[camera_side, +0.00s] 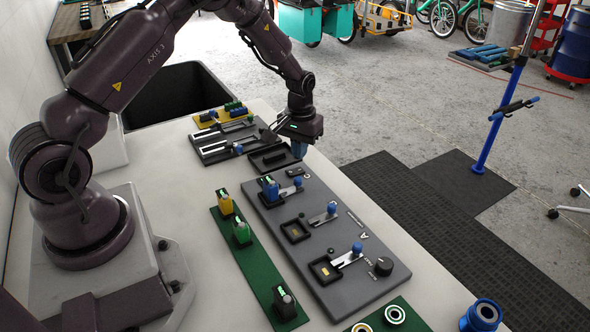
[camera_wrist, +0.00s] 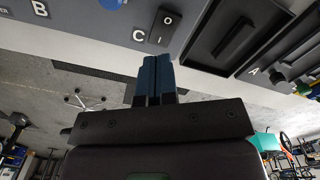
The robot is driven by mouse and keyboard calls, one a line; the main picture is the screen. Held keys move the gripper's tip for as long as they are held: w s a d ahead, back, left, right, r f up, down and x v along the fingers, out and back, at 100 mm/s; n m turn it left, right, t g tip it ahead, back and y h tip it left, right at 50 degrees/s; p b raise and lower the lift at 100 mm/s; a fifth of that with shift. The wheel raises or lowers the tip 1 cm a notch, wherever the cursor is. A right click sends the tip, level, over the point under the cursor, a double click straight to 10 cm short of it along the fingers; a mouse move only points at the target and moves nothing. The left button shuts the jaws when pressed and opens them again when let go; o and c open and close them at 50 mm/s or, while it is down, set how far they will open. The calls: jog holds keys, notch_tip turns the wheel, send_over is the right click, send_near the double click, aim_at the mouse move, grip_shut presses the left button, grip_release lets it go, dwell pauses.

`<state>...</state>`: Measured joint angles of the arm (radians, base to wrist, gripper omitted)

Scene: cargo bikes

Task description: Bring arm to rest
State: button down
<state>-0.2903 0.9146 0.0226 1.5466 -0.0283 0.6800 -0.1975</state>
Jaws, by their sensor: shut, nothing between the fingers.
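My gripper (camera_side: 298,150) hangs at the far end of the bench, near the right edge, above the dark tray beside the grey panel. Its two blue fingertips are pressed together and empty; they also show shut in the wrist view (camera_wrist: 154,75). In the wrist view, a switch marked O and I on the panel (camera_wrist: 80,28) lies just beyond the fingertips. I cannot tell whether the fingers touch anything.
The grey panel (camera_side: 375,286) holds blue-knobbed levers and a green-lit block. A green strip (camera_side: 259,267) carries yellow, green and dark blocks. Slotted black fixtures (camera_side: 222,152) and a black bin (camera_side: 176,94) lie behind.

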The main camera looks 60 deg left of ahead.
jog(key=shift+r, duration=1.55)
jog(key=s, duration=0.2)
jog(key=s+d+g, duration=0.1)
jog(key=shift+f+m, duration=0.25)
jog(key=shift+m, duration=0.05)
jog(key=s+d+r+m+t, duration=0.2)
jog(key=s+d+r, duration=0.4)
jog(key=s+r, duration=0.5)
jog(key=s+d+r+m+t, duration=0.3)
jog(key=s+d+r, duration=0.4)
jog(key=r, duration=0.8)
jog(key=s+t, duration=0.1)
jog(key=s, duration=0.2)
jog(key=shift+s+t, duration=0.3)
jog(key=shift+s, duration=0.05)
